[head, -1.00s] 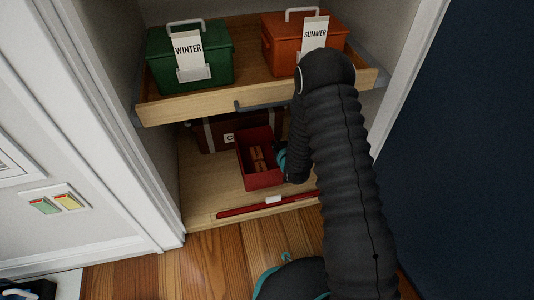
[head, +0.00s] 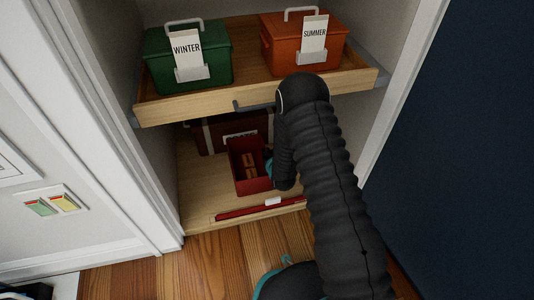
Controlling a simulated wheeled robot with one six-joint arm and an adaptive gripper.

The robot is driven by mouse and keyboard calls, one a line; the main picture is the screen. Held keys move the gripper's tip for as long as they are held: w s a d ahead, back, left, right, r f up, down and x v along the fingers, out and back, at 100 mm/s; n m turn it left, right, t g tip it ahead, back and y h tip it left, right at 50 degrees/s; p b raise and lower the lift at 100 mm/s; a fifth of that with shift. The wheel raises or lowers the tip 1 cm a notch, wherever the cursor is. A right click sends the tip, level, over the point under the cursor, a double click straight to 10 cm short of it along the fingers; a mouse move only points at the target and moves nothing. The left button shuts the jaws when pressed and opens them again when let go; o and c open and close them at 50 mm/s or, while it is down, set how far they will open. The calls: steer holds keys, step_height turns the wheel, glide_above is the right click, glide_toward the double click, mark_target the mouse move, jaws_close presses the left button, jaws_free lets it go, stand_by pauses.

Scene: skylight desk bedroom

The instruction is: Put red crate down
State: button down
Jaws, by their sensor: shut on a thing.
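The red crate (head: 251,187) is in the lower part of the closet, above or on the lower wooden shelf (head: 200,195). I cannot tell whether its base touches the shelf. It is open at the top and holds small orange-brown blocks (head: 249,165). My gripper (head: 270,168) is shut on the crate's right side. Only a small teal part of the gripper shows; my black arm hides the fingers and the crate's right edge.
A brown case (head: 213,137) with a white label stands behind the crate. A red bar (head: 240,212) lies along the shelf's front edge. Above, a wooden drawer (head: 185,108) holds a green WINTER box (head: 215,75) and an orange SUMMER box (head: 285,58). Bare shelf shows left of the crate.

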steer(key=shift+f, duration=0.1)
steer(key=c, duration=1.3)
jaws_free()
